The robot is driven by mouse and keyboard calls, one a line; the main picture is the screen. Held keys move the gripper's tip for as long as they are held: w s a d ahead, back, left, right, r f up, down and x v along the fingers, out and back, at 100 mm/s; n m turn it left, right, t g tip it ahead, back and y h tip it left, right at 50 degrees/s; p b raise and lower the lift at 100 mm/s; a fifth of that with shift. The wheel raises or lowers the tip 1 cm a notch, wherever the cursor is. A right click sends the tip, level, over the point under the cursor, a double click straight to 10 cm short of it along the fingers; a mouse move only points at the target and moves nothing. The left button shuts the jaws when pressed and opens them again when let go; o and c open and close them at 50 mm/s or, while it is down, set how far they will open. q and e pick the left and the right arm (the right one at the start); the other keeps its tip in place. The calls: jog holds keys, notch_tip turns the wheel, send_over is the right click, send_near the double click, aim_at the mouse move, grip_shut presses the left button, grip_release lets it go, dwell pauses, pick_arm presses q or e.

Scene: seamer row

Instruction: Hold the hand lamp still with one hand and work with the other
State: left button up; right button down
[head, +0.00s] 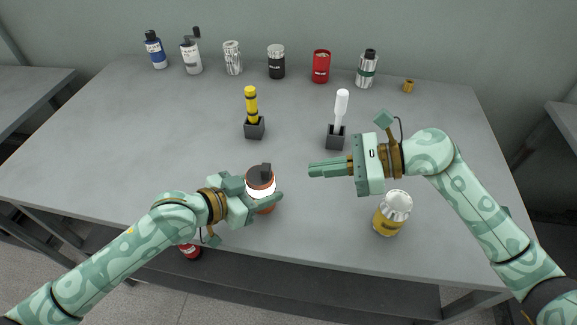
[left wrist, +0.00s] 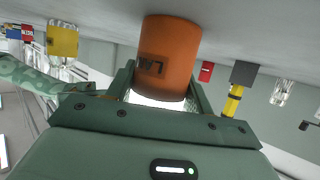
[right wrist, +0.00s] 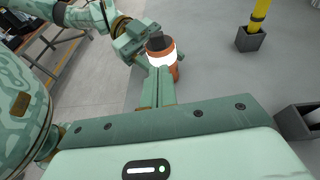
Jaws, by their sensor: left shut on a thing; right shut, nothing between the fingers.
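The hand lamp (head: 264,205) is an orange cylinder with a bright white band and a dark top. It stands upright near the front edge of the table. My left gripper (head: 262,190) is shut on it, with a finger on each side. In the left wrist view the lamp's orange body (left wrist: 172,50) carries a partly hidden dark label. It also shows in the right wrist view (right wrist: 173,70). My right gripper (head: 312,170) is shut and empty, to the right of the lamp and apart from it, fingers pointing left.
A yellow-and-black tool (head: 251,103) and a white-headed tool (head: 341,105) stand in dark blocks behind the grippers. A yellow-labelled jar (head: 389,221) stands below my right arm. Several bottles and cans, including a red can (head: 321,67), line the back. The table's left part is clear.

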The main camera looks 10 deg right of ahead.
aim_at(270, 168)
jog(key=x, duration=0.3)
jog(key=r+x, duration=0.1)
jog(key=x, duration=0.1)
jog(key=shift+w+a+f, duration=0.15)
jog(key=shift+a, duration=0.3)
jog(key=shift+w+a, duration=0.1)
jog(key=shift+a, duration=0.35)
jog(key=a, duration=0.3)
jog(key=shift+w+a, duration=0.1)
jog(key=shift+w, duration=0.3)
jog(key=shift+s, duration=0.1)
jog(key=shift+d, duration=0.4)
jog(key=f+v, duration=0.1)
jog(key=v, duration=1.2)
jog(key=shift+d, duration=0.2)
jog(key=shift+s, duration=0.1)
